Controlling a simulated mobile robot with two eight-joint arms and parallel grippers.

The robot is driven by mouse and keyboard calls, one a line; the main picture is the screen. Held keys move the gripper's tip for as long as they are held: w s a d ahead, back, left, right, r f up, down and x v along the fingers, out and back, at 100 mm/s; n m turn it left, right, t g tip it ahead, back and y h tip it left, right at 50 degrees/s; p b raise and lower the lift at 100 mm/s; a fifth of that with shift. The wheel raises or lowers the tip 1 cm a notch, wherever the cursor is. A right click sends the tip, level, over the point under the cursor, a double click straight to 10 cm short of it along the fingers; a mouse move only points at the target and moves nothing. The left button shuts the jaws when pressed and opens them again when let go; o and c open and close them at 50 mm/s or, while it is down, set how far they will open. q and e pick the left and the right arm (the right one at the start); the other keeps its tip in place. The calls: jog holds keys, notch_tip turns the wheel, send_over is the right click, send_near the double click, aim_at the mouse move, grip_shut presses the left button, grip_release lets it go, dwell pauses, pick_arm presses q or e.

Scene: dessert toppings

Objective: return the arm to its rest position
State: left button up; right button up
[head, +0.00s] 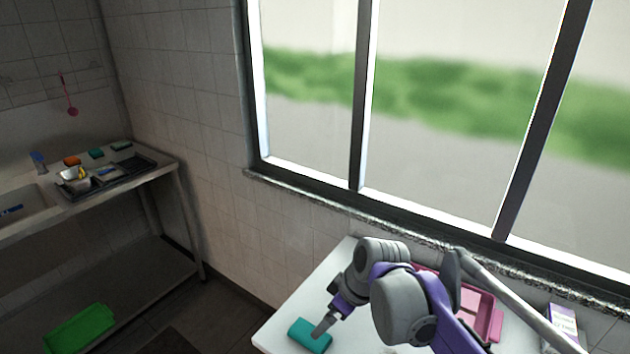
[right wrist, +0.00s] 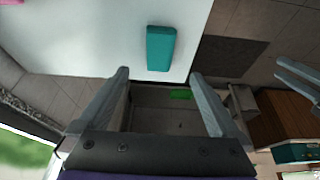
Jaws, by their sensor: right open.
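My right arm, grey and purple, reaches over the white table (head: 287,326) in the head view. Its gripper (head: 316,334) overlaps a teal block (head: 305,333) at the table's near left edge. In the right wrist view my right gripper (right wrist: 160,73) is open, with nothing between its fingers. The teal block (right wrist: 161,48) lies on the white table (right wrist: 100,35) beyond the fingertips, apart from them. Grey finger-like bars (right wrist: 298,80) at the right edge of that view look like my left gripper; how wide they stand is unclear.
A pink tray (head: 468,303) and a purple-and-white box (head: 563,318) are on the table, partly behind my arm. The window sill (head: 350,211) runs behind it. A sink counter (head: 100,198) stands at left, with a green tub (head: 80,327) below. Floor lies between.

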jog(key=s+d+f+m+t+h+p, duration=0.1)
jog(key=s+d+f+m, duration=0.1)
jog(key=s, duration=0.4)
jog(key=s+d+f+m+t+h+p, duration=0.1)
jog(key=s+d+f+m, duration=0.1)
jog(key=s+d+m, duration=0.3)
jog(key=s+d+f+m+h+p, duration=0.1)
jog(key=s+d+f+m, duration=0.1)
jog(key=s+d, duration=0.4)
jog(key=shift+s+d+f+m+t+h, duration=0.1)
jog(key=shift+s+f+m+t+h, duration=0.1)
jog(key=shift+s+m, duration=0.3)
jog(key=shift+s+f+m+t+h, duration=0.1)
jog(key=shift+s+m+t, duration=0.15)
jog(key=shift+s, duration=0.3)
